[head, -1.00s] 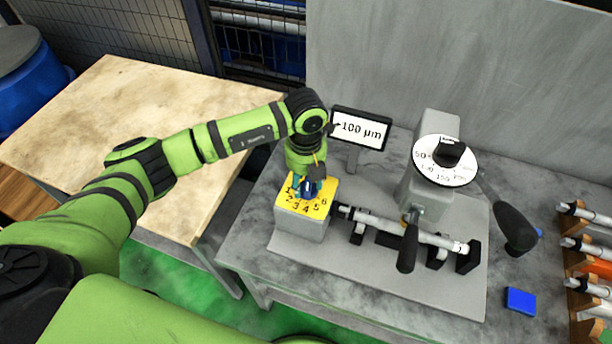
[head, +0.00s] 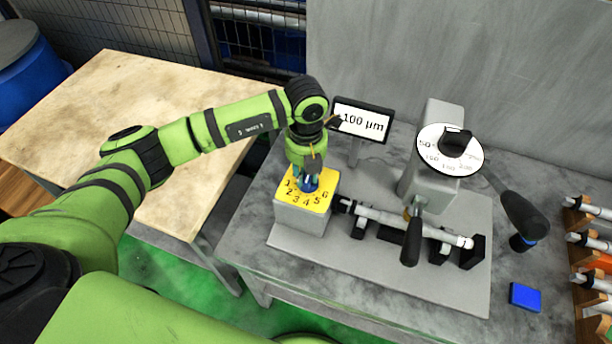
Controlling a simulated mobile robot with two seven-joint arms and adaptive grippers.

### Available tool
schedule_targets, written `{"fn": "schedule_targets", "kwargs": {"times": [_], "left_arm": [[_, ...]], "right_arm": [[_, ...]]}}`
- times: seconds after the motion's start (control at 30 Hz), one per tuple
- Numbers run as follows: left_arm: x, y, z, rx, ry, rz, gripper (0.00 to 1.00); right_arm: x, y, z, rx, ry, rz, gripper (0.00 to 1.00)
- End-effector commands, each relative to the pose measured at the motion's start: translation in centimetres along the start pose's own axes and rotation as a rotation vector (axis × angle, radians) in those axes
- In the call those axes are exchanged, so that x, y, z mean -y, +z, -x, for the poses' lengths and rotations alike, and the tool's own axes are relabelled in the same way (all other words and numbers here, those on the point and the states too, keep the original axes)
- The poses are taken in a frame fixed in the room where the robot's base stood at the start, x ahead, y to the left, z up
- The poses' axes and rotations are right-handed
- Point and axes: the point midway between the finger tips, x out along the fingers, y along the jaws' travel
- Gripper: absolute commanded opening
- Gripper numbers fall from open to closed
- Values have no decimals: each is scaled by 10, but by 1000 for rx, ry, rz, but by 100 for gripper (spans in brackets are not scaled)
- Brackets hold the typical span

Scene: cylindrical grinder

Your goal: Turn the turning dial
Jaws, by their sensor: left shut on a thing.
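A yellow plate numbered 1 to 6 (head: 292,197) tops a grey box at the left end of the machine base. A small blue knob (head: 309,184) sits in the middle of the plate. My left gripper (head: 309,179) points down over the plate and is shut on the blue knob; its fingers are small and partly hidden by the wrist. A white round dial with numbers and a black knob (head: 455,142) sits on top of the grey grinder head, apart from my gripper. A small display reading 100 µm (head: 363,124) stands behind. My right gripper is out of view.
A shaft workpiece (head: 400,222) lies across supports beside the yellow plate. A black handle (head: 411,240) stands in front of it, and a longer black handle (head: 522,213) is at right. A blue block (head: 524,297) and a rack of shafts (head: 590,245) are farther right.

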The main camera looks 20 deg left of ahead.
Motion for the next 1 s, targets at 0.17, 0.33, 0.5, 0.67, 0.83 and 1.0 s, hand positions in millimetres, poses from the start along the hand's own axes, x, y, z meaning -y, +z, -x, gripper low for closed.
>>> {"fn": "schedule_targets", "kwargs": {"times": [0.17,0.33,0.5,0.67,0.83,1.0], "left_arm": [[-1,1,-5,1,1,-125,0],[0,1,-5,1,1,-231,0],[0,1,-4,-1,1,-308,0],[0,2,-2,-1,0,-348,0],[0,1,-1,-2,0,-362,0],[0,1,-1,-3,0,-362,0]], "right_arm": [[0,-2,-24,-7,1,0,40],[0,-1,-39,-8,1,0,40],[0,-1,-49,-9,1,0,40],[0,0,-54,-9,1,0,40],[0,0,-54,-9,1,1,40],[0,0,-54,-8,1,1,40]]}}
